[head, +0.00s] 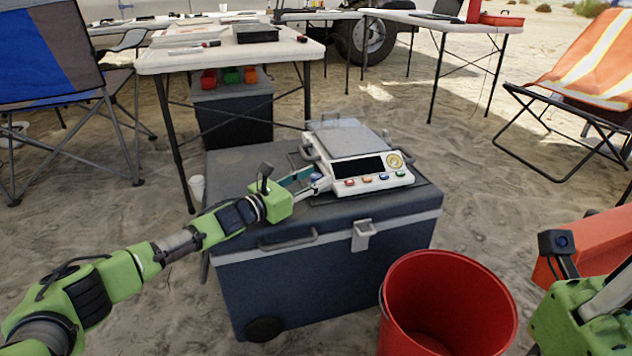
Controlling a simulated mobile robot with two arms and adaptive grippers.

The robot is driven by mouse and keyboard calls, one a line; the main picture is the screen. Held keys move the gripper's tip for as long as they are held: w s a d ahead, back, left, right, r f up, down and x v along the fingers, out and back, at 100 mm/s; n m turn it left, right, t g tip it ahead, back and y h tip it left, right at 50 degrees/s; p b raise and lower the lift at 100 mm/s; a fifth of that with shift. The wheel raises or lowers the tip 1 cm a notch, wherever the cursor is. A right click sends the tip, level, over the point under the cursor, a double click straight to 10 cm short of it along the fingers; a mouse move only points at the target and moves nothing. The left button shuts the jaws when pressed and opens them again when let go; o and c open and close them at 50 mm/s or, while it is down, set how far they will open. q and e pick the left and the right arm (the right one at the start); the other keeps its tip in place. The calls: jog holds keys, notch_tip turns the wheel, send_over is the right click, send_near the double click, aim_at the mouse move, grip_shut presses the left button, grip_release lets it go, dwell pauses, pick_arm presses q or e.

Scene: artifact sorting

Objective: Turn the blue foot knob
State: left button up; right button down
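A white scale (362,168) with a dark display and a row of coloured buttons sits on top of the blue cooler (320,270). My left gripper (319,178) reaches in from the left, its fingers at the scale's front left corner. The fingers look spread, with a gap between them. A small blue spot shows by the fingertips, but I cannot tell whether it is the foot knob or whether the fingers touch it. My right gripper (600,300) is partly cut off at the lower right edge, its fingertips not clearly visible.
A red bucket (448,300) stands close in front of the cooler, at its right. An orange box (592,240) is beside my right arm. A white folding table (225,55) is behind the cooler. Folding chairs stand left (45,50) and right (590,70).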

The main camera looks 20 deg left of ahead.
pick_arm(q)
jog(key=shift+w+d, duration=0.25)
jog(key=shift+w, duration=0.25)
grip_shut()
